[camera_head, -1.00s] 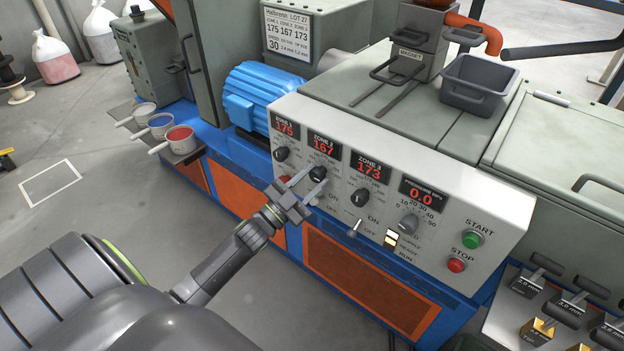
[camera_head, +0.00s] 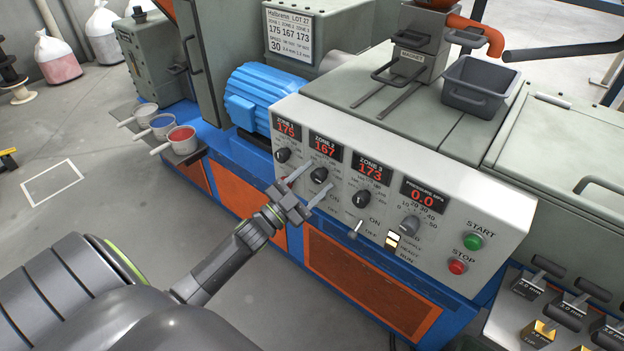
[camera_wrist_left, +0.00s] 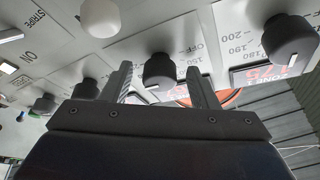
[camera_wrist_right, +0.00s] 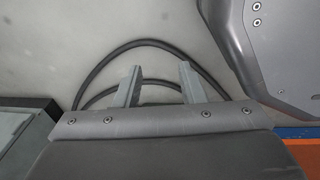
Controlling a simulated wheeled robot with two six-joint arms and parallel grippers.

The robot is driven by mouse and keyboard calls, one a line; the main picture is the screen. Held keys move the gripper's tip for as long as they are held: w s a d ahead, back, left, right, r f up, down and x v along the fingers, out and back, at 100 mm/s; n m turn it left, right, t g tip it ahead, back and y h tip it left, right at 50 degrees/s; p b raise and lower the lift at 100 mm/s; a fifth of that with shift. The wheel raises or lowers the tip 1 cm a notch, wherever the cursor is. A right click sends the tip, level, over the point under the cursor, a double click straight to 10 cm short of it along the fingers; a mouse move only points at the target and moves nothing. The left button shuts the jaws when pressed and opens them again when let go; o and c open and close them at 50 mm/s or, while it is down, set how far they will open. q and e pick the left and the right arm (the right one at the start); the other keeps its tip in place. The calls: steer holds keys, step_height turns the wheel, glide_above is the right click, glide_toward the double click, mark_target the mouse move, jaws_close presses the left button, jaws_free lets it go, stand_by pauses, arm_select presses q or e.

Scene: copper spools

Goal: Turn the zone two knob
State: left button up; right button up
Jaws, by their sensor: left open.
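The zone two knob (camera_head: 319,175) is a dark round knob on the pale sloped panel, below the red ZONE 2 display (camera_head: 324,147), which reads 167. My left gripper (camera_head: 322,177) is open at this knob, with its fingers spread on either side of it. In the left wrist view the knob (camera_wrist_left: 158,72) sits between the two fingertips (camera_wrist_left: 160,82), with a gap on each side. How far the fingers overlap its depth is hard to tell. My right gripper (camera_wrist_right: 158,82) is open and empty, seen only in its own wrist view.
The zone one knob (camera_head: 283,155) and zone three knob (camera_head: 361,198) flank the zone two knob closely. A toggle switch (camera_head: 355,229) is below. A card (camera_head: 288,33) lists 175, 167, 173. A hose loop (camera_wrist_right: 145,45) lies beyond my right gripper.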

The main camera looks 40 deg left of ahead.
arm_select(q)
steer(key=shift+s, duration=0.1)
steer(key=b+v, duration=0.2)
steer(key=v, duration=1.5)
arm_select(e)
steer(key=shift+w+d+f, duration=0.2)
steer(key=shift+w+f, duration=0.15)
steer(key=shift+f, duration=0.1)
arm_select(q)
steer(key=shift+s+a, duration=0.1)
steer(key=shift+a, duration=0.05)
